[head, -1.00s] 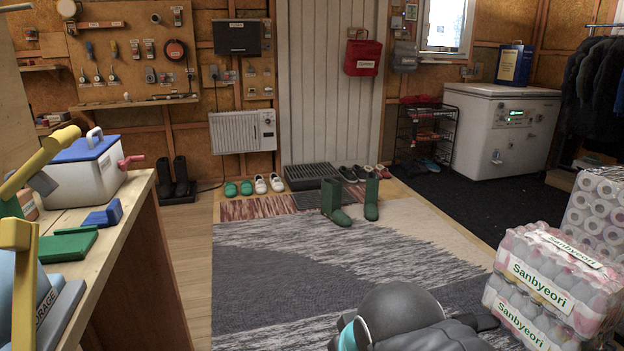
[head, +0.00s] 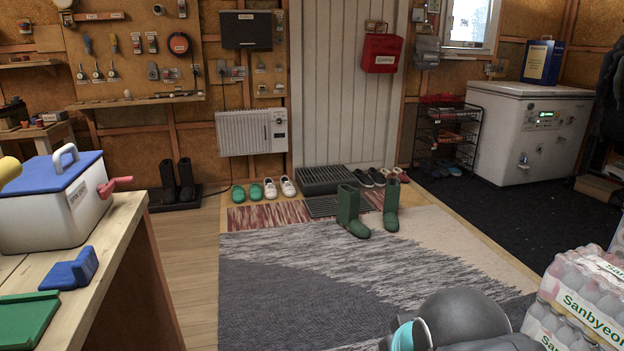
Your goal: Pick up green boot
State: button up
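Two tall green rubber boots stand on the floor in the head view. The left green boot (head: 349,212) is upright with its toe toward the lower right. The right green boot (head: 391,207) is upright just beside it, with a small gap between their shafts. Both are near the far edge of the grey rug (head: 300,275), in front of the dark boot tray. Dark rounded links of my arm with a teal band show at the bottom edge, well short of the boots. My gripper itself is not visible.
A workbench (head: 135,265) with a white-and-blue cooler (head: 50,205) stands at left. Wrapped Sanbyeori packs (head: 590,300) stand at lower right. Other shoes, black boots (head: 177,180) and a shoe rack (head: 447,138) line the back. The rug between is clear.

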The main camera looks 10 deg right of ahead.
aim_at(390, 220)
jog(key=z, duration=0.5)
jog(key=i, duration=2)
jog(key=z, duration=0.3)
jog(key=i, duration=2.5)
jog(key=u, duration=0.3)
